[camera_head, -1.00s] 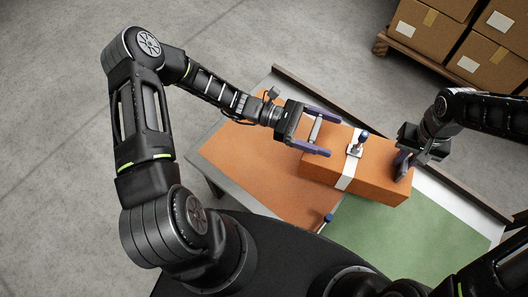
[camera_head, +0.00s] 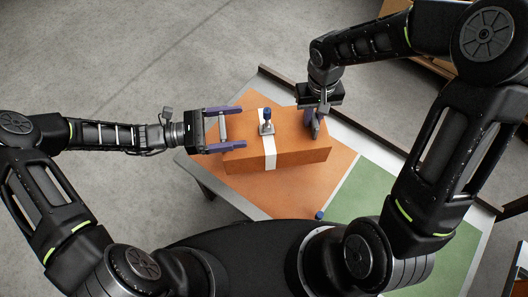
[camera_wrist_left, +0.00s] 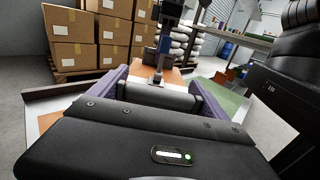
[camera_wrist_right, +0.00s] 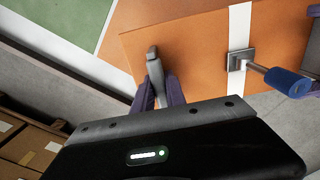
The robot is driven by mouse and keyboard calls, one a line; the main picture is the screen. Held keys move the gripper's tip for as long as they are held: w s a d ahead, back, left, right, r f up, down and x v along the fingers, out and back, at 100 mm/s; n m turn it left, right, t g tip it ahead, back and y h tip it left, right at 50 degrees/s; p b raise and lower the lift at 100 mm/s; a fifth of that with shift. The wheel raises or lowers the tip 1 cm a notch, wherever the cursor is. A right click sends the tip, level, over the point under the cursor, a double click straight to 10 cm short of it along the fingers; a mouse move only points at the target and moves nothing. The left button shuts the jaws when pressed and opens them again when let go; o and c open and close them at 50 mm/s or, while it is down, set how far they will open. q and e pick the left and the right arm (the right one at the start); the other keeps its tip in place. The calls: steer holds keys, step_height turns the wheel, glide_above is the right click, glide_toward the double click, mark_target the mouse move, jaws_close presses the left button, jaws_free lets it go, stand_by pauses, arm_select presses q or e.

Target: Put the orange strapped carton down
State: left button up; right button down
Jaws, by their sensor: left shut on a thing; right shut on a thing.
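The orange carton (camera_head: 295,150) with a white strap (camera_head: 269,155) lies level over the orange area (camera_head: 270,190) of the table. A blue-topped post (camera_head: 266,122) stands on its strap. My left gripper (camera_head: 224,131) is shut on a grey bar at the carton's left end. My right gripper (camera_head: 317,122) comes from above and is shut at its right end, where the right wrist view shows a grey bar (camera_wrist_right: 155,70) between the fingers. The carton (camera_wrist_right: 185,55) fills much of that view. I cannot tell whether its underside touches the table.
A green area (camera_head: 372,195) lies to the right, parted from the orange one by a pale stripe, and is free near the carton. A blue knob (camera_head: 319,215) stands at the table's near edge. A dark rail (camera_head: 350,130) runs along the far edge. Stacked boxes (camera_wrist_left: 75,40) stand beyond.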

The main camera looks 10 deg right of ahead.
mark_target(234, 135)
steer(key=shift+f, duration=0.1)
stand_by(0.4)
arm_select(q)
steer(key=shift+f+b, duration=0.2)
steer(key=shift+b, duration=0.1)
arm_select(e)
steer(key=shift+d+f, duration=0.1)
steer(key=shift+f, duration=0.05)
